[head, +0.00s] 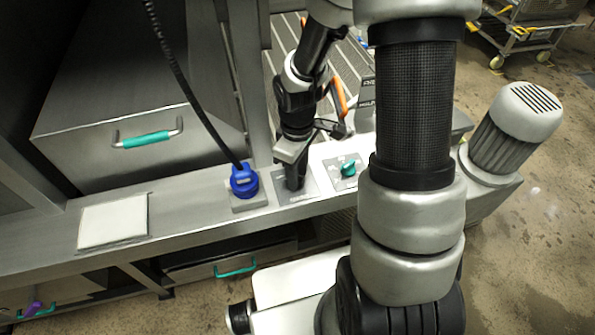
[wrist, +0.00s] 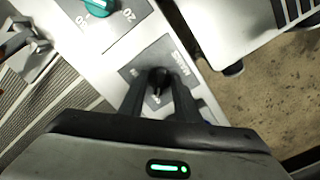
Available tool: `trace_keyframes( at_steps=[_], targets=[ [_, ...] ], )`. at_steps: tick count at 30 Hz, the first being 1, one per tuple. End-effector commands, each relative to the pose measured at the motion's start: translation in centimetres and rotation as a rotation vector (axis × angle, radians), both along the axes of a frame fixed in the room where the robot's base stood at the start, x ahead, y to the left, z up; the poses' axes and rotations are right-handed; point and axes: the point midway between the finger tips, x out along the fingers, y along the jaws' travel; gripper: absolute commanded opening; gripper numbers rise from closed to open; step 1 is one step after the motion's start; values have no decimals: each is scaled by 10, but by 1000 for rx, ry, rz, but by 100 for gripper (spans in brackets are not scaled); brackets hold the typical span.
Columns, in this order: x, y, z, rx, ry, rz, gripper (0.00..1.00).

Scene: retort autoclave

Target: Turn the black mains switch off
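The black mains switch (wrist: 158,79) is a small knob on a dark grey plate (wrist: 133,73) lettered MAINS, on the steel ledge. In the wrist view my gripper (wrist: 159,88) reaches down to it, one dark finger on each side of the knob. The fingers are apart, with plate showing between them; whether they touch the knob is unclear. In the head view my gripper (head: 294,183) points down at the plate (head: 280,190), and hides the switch.
A blue plug (head: 243,182) with a black cable stands left of the switch plate on the ledge. A green dial (head: 348,168) sits to its right, also in the wrist view (wrist: 99,6). A pale square panel (head: 113,222) lies farther left. A grey motor (head: 510,125) stands at right.

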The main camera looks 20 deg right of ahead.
Motion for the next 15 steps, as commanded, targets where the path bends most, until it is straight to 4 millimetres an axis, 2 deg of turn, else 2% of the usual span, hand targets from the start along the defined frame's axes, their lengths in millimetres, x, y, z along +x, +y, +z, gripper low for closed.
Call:
trace_keyframes(
  at_steps=[4, 8, 15],
  targets=[
    [0, 0, 2, 0, 0, -1, 30],
    [1, 0, 15, -1, -2, -1, 30],
    [1, 0, 70, -1, -6, -2, 30]
  ],
)
